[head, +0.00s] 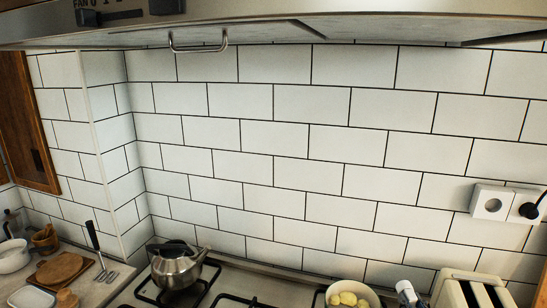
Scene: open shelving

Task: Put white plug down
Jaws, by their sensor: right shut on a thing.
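My right gripper (409,292) shows only as a small white and grey part at the bottom edge, between the bowl and the toaster. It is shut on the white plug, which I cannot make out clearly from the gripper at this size. The rest of that arm is below the picture. My left gripper is not in view.
A hob (233,301) carries a steel kettle (177,267). A bowl (336,289) of yellowish food stands left of my gripper, a cream toaster (447,293) right of it. A wall socket (489,204) has a black plug (529,210) in its right outlet. A hood (330,24) hangs above.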

